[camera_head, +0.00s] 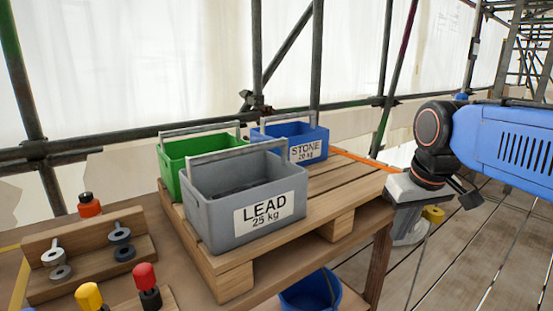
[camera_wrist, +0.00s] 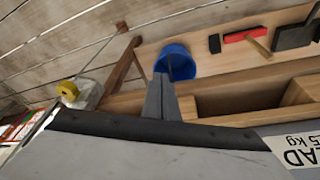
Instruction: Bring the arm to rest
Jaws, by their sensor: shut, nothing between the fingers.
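My arm reaches in from the right in the head view, with its blue link and black wrist beyond the right end of the table. My gripper (camera_head: 398,190) hangs at the end of the wrist, close to the table's right corner and apart from the crates. In the wrist view, its two grey fingers (camera_wrist: 162,98) are together with nothing between them. The grey LEAD crate (camera_head: 225,208) stands on a wooden pallet, left of the gripper. Its label (camera_wrist: 291,150) shows upside down at the lower right of the wrist view.
The green crate (camera_head: 174,152) and blue STONE crate (camera_head: 285,130) stand behind the LEAD crate. A blue bucket (camera_head: 310,291) is below, also seen in the wrist view (camera_wrist: 178,60). A wooden rack (camera_head: 85,262) is at left. Scaffold poles line the back; planks are open at right.

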